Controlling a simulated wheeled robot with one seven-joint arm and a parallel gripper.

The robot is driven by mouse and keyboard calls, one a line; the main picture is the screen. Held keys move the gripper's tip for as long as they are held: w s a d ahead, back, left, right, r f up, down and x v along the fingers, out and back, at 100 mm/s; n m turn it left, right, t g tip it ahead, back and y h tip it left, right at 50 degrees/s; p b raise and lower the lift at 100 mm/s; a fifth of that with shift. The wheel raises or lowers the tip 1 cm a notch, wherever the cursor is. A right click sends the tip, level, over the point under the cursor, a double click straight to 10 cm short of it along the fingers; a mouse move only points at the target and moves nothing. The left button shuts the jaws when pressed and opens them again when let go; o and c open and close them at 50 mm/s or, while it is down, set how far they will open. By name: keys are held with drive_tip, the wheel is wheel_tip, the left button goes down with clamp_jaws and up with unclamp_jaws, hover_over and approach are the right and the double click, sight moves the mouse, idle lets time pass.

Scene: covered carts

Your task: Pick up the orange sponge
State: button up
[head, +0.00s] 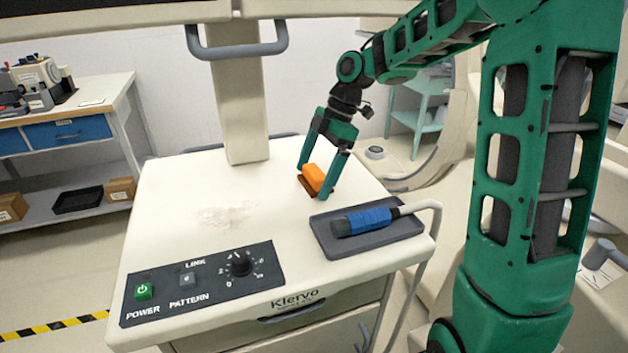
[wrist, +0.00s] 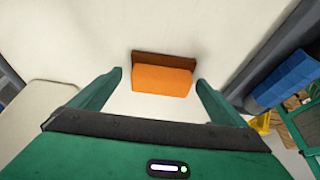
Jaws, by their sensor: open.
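The orange sponge (head: 314,177) has a brown layer along one side and lies on the cream cart top (head: 180,185), to the left of the dark tray. In the wrist view the sponge (wrist: 162,80) lies ahead of the gap between my fingers, with its brown side facing away. My gripper (head: 313,182) is open, with one green finger on each side of the sponge in the head view. In the wrist view my gripper (wrist: 159,78) shows clear space between each fingertip and the sponge. I cannot tell whether the fingertips touch the cart top.
A dark tray (head: 325,238) with a blue-handled tool (head: 368,221) and its cable is close on the right. A control panel (head: 205,283) is at the front, and a cream column (head: 243,120) rises at the back. The cart's left side is clear apart from a faint smudge.

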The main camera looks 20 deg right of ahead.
sight(312, 172)
drive_tip(key=c, duration=1.2)
drive_tip(key=shift+o, duration=0.2)
drive_tip(key=shift+r, duration=0.1)
drive_tip(key=shift+r, duration=0.25)
drive_tip(key=r, duration=0.2)
drive_tip(key=a+r, duration=0.1)
drive_tip(key=r, duration=0.1)
drive_tip(key=shift+s, duration=0.15)
drive_tip(key=s+a+r, duration=0.4)
drive_tip(key=a+r, duration=0.2)
drive_tip(key=a, duration=0.3)
drive_tip(key=shift+s+a+r, duration=0.15)
drive_tip(key=shift+a, duration=0.2)
drive_tip(key=shift+o, duration=0.7)
